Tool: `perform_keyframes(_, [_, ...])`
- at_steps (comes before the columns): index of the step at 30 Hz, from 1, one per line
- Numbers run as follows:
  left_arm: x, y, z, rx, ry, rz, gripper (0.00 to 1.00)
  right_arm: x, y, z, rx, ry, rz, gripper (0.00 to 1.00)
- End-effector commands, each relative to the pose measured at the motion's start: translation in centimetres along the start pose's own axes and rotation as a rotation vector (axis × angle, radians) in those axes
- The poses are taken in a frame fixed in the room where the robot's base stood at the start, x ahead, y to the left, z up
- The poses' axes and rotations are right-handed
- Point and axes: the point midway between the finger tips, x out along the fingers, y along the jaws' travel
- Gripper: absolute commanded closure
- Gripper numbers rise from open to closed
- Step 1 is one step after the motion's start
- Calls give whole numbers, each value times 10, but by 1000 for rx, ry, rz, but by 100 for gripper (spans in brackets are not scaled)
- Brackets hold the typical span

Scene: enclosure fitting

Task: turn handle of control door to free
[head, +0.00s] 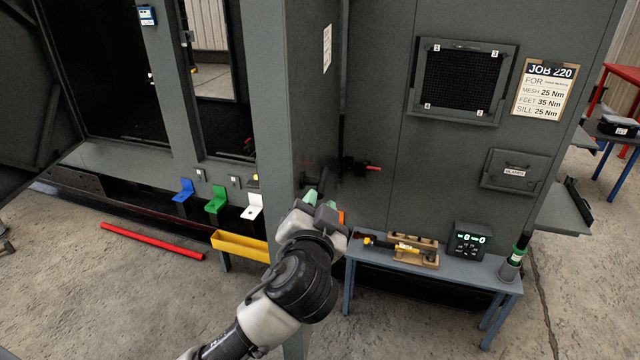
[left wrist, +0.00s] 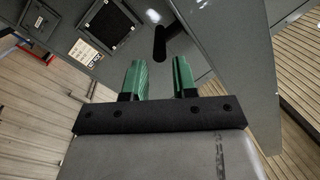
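The control door appears to be the narrow grey panel with a white label (head: 312,90), standing ajar at an angle in the middle of the head view. Its dark handle (head: 323,179) shows just beyond my left gripper (head: 320,201). In the left wrist view the handle is a black rounded bar (left wrist: 160,43) on a grey panel. My left gripper (left wrist: 157,78) is open there, its two green fingers apart. The handle lies beyond the fingertips, roughly in line with the gap, with no visible contact. My right gripper is not in view.
A small bench (head: 480,272) with a torque tool (head: 390,243) and a digital display box (head: 468,240) stands right of my arm. A yellow tray (head: 240,246) and coloured brackets are at left. A red bar (head: 152,241) lies on the floor.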

Motion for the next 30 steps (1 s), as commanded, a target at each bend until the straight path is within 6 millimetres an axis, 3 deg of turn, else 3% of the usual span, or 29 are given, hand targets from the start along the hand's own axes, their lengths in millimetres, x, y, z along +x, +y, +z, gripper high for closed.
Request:
perform_keyframes(3, [20, -2, -2, 2, -2, -1, 73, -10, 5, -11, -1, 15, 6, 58])
perform_keyframes(9, [36, -1, -1, 0, 0, 0, 73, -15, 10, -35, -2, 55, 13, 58])
perform_keyframes(19, [39, 0, 1, -1, -1, 1, 73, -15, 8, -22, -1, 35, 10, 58])
perform_keyframes(24, [39, 0, 1, -1, -1, 1, 99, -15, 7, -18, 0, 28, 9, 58])
perform_keyframes(30, [39, -1, -2, -1, -12, 8, 100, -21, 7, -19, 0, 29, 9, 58])
